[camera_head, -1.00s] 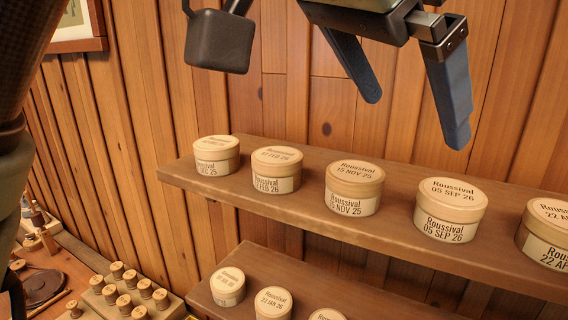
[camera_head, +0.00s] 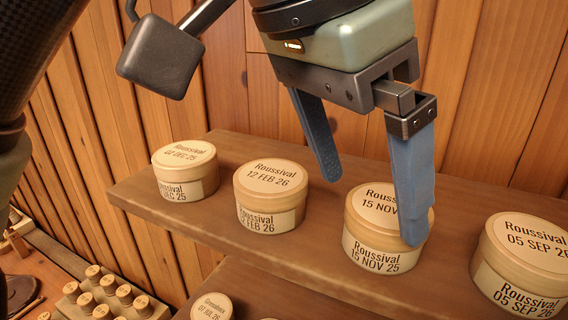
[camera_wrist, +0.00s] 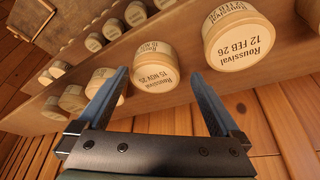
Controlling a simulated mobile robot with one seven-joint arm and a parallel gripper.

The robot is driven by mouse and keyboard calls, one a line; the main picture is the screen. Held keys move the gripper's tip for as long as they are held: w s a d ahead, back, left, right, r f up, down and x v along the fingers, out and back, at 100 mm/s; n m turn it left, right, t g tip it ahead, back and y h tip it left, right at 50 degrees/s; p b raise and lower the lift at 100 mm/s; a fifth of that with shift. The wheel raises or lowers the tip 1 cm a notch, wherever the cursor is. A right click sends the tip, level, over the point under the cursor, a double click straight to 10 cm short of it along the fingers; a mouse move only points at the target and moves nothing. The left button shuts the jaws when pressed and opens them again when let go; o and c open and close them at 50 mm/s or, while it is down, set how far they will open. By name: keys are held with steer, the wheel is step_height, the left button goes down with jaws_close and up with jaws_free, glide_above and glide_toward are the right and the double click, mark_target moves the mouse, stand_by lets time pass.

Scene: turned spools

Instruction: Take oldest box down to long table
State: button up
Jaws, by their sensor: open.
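Round cream boxes labelled Roussival stand in a row on the upper wooden shelf (camera_head: 130,192). The box dated 15 NOV 25 (camera_head: 375,262) has the earliest date I can read; it also shows in the wrist view (camera_wrist: 154,68). Beside it are the boxes dated 12 FEB 26 (camera_head: 270,200) and 05 SEP 26 (camera_head: 525,262); a DEC 25 box (camera_head: 184,170) is at the left end. My gripper (camera_head: 372,212) is open and empty, close to the 15 NOV 25 box. One finger overlaps its right side in the head view; I cannot tell whether they touch.
A lower shelf holds more boxes, such as one dated JUL 26 (camera_head: 212,308). A rack of small wooden spools (camera_head: 105,290) stands on a wooden surface at lower left; I cannot tell whether this is the long table. A plank wall rises behind the shelf.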

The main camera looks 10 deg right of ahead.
mark_target(385, 209)
steer(key=shift+s+d+f, duration=0.25)
steer(key=shift+s+d, duration=0.1)
steer(key=shift+s, duration=0.05)
steer(key=f, duration=0.1)
steer(key=w+d+f, duration=0.1)
steer(key=d+f, duration=0.1)
steer(key=shift+w+f, duration=0.3)
steer(key=shift+f, duration=0.1)
steer(key=shift+s+r, duration=0.1)
steer(key=shift+s, duration=0.15)
steer(key=shift+c, duration=0.9)
steer(key=shift+s, duration=0.1)
steer(key=shift+c, duration=1.1)
steer(key=c, duration=0.7)
steer(key=shift+o, duration=0.2)
